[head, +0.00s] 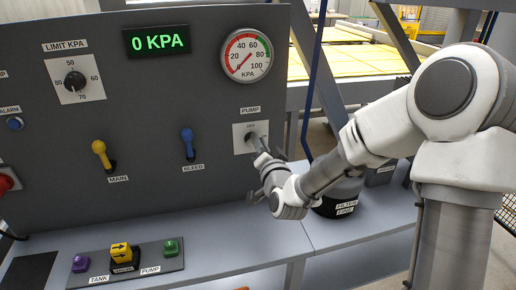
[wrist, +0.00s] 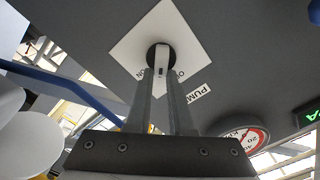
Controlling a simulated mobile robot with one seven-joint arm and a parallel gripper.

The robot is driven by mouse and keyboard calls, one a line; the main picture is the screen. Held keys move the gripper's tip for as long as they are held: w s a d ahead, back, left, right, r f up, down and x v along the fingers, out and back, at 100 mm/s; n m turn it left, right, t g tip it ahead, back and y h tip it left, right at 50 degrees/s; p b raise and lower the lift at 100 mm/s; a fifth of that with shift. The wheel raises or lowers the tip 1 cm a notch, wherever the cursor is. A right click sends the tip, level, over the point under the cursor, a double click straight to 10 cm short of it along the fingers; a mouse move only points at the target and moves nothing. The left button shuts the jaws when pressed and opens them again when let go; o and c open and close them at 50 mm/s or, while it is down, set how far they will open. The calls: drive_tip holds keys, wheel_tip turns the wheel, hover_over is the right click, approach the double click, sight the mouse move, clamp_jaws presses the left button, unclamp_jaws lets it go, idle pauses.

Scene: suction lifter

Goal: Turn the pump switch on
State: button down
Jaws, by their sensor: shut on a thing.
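The pump switch (wrist: 160,62) is a small lever on a round dark base, set in a white plate (head: 244,137) labelled PUMP on the grey panel. In the wrist view the white plate (wrist: 135,50) shows with part of its lettering. My gripper (head: 260,142) reaches the switch from the lower right in the head view. In the wrist view my gripper (wrist: 162,75) has its two fingers on either side of the lever, shut on it. The fingers hide part of the switch in the head view. The display (head: 157,41) reads 0 KPA.
The gauge (head: 246,56) is above the switch, its needle near zero. The blue BLEED lever (head: 188,144) and yellow MAIN lever (head: 101,153) are to the left. A dark FILTER FINE canister (head: 340,194) stands close below my forearm. A button block (head: 125,262) lies on the bench.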

drive_tip(key=shift+w+d+f+m+b, duration=0.15)
drive_tip(key=shift+m+b, duration=0.3)
drive_tip(key=shift+m, duration=1)
drive_tip(key=shift+s+f+m+b, duration=0.15)
drive_tip(key=shift+m+b, duration=0.35)
drive_tip(key=shift+m, duration=1)
drive_tip(key=shift+w+d+f+m+b, duration=0.1)
drive_tip(key=shift+f+m+b, duration=0.25)
drive_tip(key=shift+m, duration=1.1)
drive_tip(key=shift+r, duration=0.15)
drive_tip(key=c, duration=0.8)
unclamp_jaws()
drive_tip(key=shift+s, duration=0.2)
